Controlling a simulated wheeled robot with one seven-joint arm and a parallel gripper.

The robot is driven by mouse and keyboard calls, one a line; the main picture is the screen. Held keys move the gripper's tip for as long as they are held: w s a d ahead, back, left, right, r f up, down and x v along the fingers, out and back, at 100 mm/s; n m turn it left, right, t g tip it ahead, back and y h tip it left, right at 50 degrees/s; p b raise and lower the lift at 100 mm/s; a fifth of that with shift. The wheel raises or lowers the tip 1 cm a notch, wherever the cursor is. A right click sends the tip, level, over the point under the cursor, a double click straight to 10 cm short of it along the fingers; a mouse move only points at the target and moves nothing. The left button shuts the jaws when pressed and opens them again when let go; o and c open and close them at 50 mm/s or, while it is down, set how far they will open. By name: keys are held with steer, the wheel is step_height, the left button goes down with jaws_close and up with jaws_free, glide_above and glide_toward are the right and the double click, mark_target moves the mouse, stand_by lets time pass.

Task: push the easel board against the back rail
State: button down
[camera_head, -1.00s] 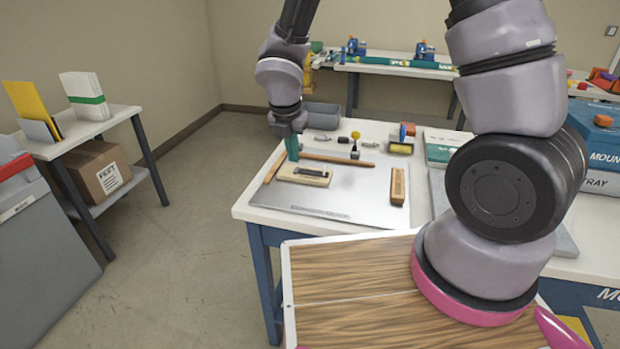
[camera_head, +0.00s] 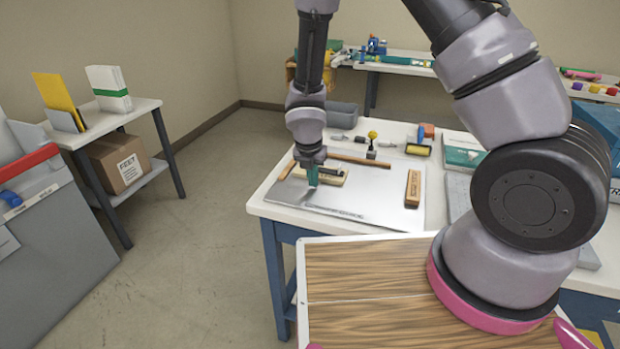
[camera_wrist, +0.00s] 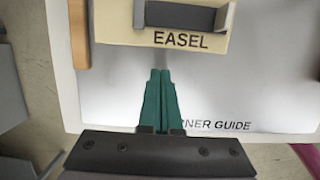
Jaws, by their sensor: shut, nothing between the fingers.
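The easel board (camera_wrist: 112,22) is a cream block labelled EASEL, with a grey part on it. It lies on the silvery corner-guide plate, and my gripper partly hides it in the head view (camera_head: 337,180). The back rail (camera_head: 360,161) is an orange-brown wooden strip behind it, with bare plate between them at the right. My gripper (camera_head: 312,178) has its teal fingers shut and empty, pointing down on the board's front side. In the wrist view, the fingertips (camera_wrist: 160,74) appear just short of the board's front edge, near its middle; contact is not visible.
A left wooden strip (camera_wrist: 79,35) borders the plate (camera_head: 375,207). A wooden block (camera_head: 413,188) lies at the plate's right. A yellow-knobbed tool (camera_head: 372,143) and a yellow roller (camera_head: 417,150) stand behind the back rail. The plate's front is clear.

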mark_target(321, 172)
steer(key=shift+w+d, duration=0.25)
steer(key=shift+w, duration=0.7)
steer(key=w+d, duration=0.1)
steer(key=w, duration=0.1)
steer(key=w+d, duration=0.1)
steer(key=w, duration=0.1)
steer(key=w+d, duration=0.1)
steer(key=w, duration=0.2)
steer(key=shift+a, duration=0.1)
